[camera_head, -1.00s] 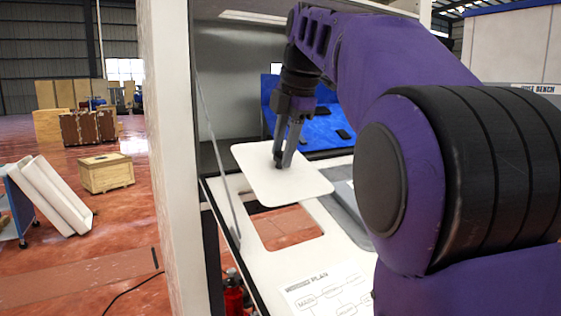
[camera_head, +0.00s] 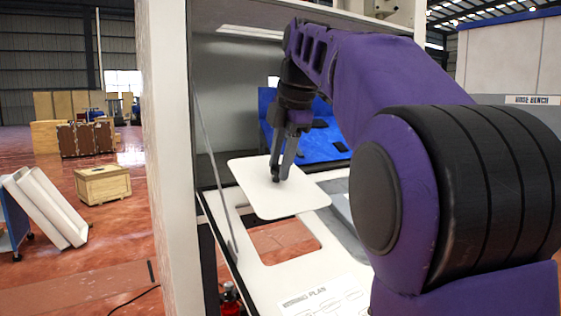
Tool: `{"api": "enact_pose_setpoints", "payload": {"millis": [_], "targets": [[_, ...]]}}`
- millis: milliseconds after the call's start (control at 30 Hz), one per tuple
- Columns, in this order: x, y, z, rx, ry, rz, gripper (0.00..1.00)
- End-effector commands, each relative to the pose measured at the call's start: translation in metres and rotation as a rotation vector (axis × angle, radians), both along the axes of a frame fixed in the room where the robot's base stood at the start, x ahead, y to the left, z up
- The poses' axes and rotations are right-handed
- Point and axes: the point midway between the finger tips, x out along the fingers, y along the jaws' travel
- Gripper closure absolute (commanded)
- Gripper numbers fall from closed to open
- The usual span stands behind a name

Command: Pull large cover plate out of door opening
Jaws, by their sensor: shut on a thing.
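The large cover plate (camera_head: 265,200) is a white flat sheet with rounded corners. It is tilted and raised above the white door panel (camera_head: 330,277). My gripper (camera_head: 277,176) is shut on a part at the middle of the plate; the fingers hide the exact grip point. The rectangular door opening (camera_head: 285,240) shows below the plate's near edge, with red floor visible through it. The plate covers the far part of the opening from this view, so I cannot tell how high above it the plate is.
A blue bin (camera_head: 320,135) with dark parts stands behind my gripper inside the cabinet. The cabinet's white side wall (camera_head: 168,150) is to the left, with a thin grey stay rod (camera_head: 212,170) beside the plate. A printed plan sheet (camera_head: 325,295) lies on the panel's near part.

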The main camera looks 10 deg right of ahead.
Motion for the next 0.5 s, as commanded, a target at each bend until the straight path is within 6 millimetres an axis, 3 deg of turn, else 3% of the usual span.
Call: {"api": "enact_pose_setpoints", "payload": {"millis": [500], "targets": [[-0.01,-0.004,0.028,0.0,-0.002,-0.001,1.0]]}}
